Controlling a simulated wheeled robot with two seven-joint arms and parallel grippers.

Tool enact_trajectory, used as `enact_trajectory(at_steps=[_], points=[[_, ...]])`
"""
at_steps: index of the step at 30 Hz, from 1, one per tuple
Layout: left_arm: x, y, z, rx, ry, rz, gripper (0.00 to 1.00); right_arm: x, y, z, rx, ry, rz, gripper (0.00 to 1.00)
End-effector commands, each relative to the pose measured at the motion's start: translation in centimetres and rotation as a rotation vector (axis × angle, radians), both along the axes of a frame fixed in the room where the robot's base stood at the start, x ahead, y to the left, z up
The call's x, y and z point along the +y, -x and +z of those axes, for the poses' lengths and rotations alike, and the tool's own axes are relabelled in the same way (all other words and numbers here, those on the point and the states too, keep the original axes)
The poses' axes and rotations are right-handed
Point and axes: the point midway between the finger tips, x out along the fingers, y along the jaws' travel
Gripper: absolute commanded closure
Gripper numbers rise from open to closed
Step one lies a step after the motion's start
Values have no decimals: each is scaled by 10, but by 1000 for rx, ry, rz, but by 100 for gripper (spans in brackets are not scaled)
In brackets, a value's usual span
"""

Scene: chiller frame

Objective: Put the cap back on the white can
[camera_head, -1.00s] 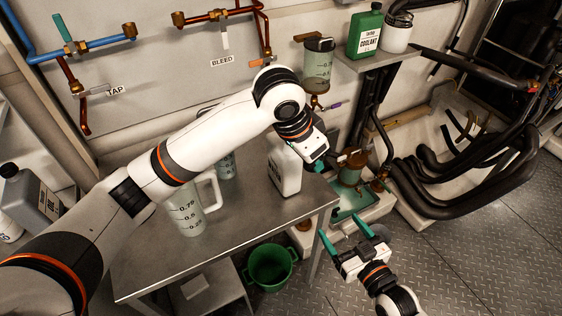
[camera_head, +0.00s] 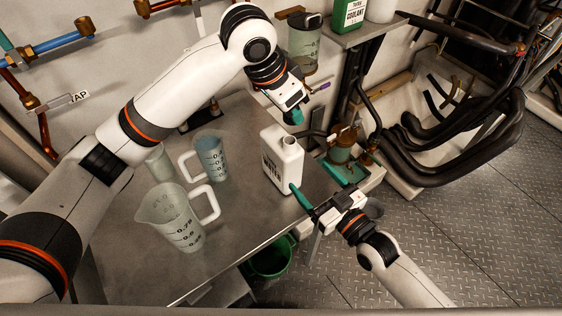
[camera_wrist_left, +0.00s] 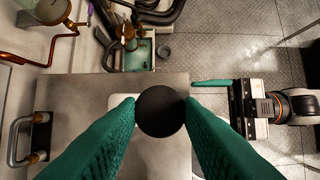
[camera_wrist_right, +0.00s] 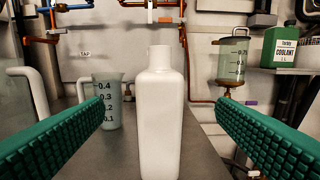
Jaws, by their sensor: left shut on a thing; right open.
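The white can (camera_head: 283,160) stands upright on the metal table near its right edge, its neck bare. It also fills the middle of the right wrist view (camera_wrist_right: 160,115), between the open fingers and apart from them. The black round cap (camera_wrist_left: 160,111) is held between the fingertips of my left gripper (camera_wrist_left: 160,108), which is shut on it. My right gripper (camera_head: 324,182) is open and empty, low beside the can's right side.
A large clear jug (camera_head: 172,220) and a smaller jug (camera_head: 211,158) stand left of the can on the table (camera_head: 235,225). A green bucket (camera_head: 270,262) is below. A sight glass (camera_head: 304,48) and a green coolant bottle (camera_head: 349,14) are behind.

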Motion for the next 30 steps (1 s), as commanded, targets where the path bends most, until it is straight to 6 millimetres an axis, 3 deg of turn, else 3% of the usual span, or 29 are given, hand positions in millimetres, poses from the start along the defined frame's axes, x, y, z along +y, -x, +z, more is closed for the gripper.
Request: enact_trajectory(at_steps=[5,19,30], points=[[0,0,0,0,0,1,88,10,-14,1,-2,-2,-1,20],[0,0,0,0,0,1,88,59,-82,1,-2,-2,-1,20],[0,0,0,0,0,1,88,71,-97,1,-1,-1,0,20]])
